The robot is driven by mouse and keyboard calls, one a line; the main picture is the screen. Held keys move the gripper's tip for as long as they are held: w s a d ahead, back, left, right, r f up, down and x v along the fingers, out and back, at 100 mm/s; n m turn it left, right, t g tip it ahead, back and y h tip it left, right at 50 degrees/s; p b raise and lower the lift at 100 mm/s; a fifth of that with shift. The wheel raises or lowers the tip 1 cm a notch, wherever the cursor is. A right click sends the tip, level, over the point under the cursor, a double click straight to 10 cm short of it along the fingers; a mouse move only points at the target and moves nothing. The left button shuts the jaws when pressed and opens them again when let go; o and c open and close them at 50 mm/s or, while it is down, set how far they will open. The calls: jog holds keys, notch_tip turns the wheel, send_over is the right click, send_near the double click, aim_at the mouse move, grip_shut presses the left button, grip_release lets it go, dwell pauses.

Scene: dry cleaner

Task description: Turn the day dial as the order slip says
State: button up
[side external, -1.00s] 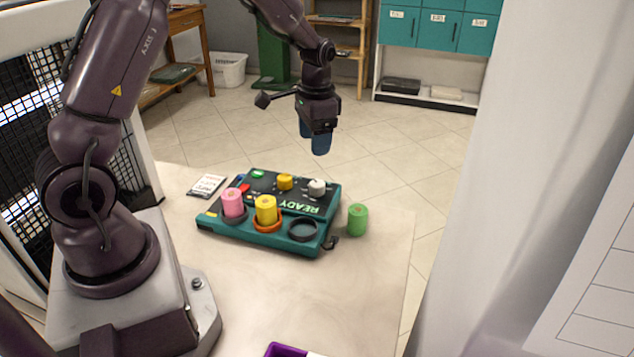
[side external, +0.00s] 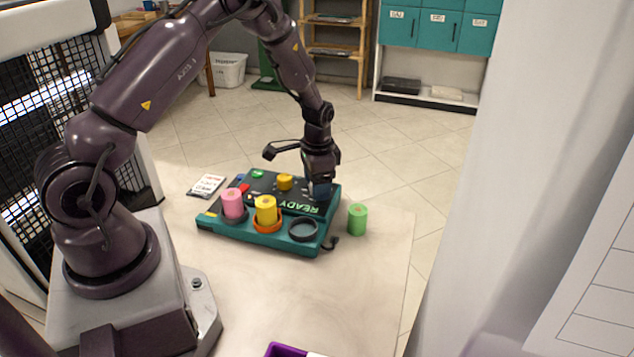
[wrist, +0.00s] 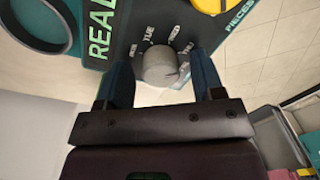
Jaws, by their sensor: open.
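The day dial (wrist: 160,66) is a light grey knob on the dark panel, with day labels around it; TUE, WED and THU can be made out. My gripper (wrist: 160,82) is open, with one blue finger on each side of the dial. I cannot tell whether the fingers touch it. In the side view my gripper (side external: 322,190) is down at the right end of the teal console (side external: 275,240) and hides the dial. The order slip may be the small white printed card (side external: 207,185) left of the console; its text is too small to read.
A pink spool (side external: 232,203) and a yellow spool (side external: 265,209) stand on the console beside an empty dark ring (side external: 303,230). A yellow knob (side external: 285,182) is left of my gripper. A green spool (side external: 357,219) stands on the table to the right.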

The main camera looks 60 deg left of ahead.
jog(key=shift+f, duration=0.1)
jog(key=c, duration=0.9)
jog(key=shift+c, duration=0.2)
jog(key=shift+n, duration=0.4)
jog(key=n, duration=0.3)
jog(key=shift+n, duration=0.3)
jog(key=n, duration=0.4)
jog(key=shift+n, duration=0.3)
jog(key=o, duration=0.9)
